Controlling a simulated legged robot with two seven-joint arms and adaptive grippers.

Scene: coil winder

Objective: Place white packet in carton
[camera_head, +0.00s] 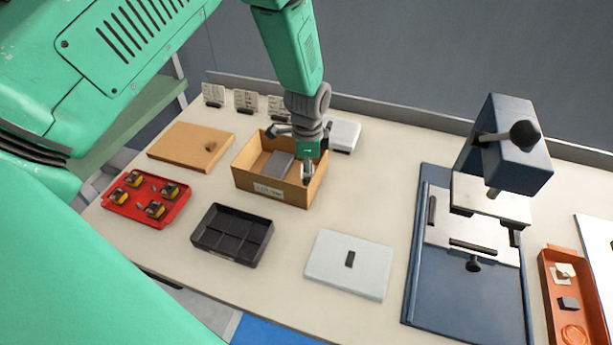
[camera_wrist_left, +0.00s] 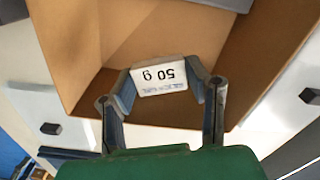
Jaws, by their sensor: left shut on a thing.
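The carton (camera_head: 272,189) is an open brown cardboard box with a label on its front, in the middle of the table. It also fills much of the left wrist view (camera_wrist_left: 82,40). My left gripper (camera_head: 301,160) is at the carton's right side. The packet is not visible in the head view. My right gripper is not in view.
A grey block (camera_head: 277,166) lies inside the carton. Around it are a red tray (camera_head: 121,206) with several parts, a black divided tray (camera_head: 209,241), a tan board (camera_head: 180,146) and a pale panel (camera_head: 349,277). A blue press (camera_head: 505,165) and orange tray (camera_head: 551,288) stand right.

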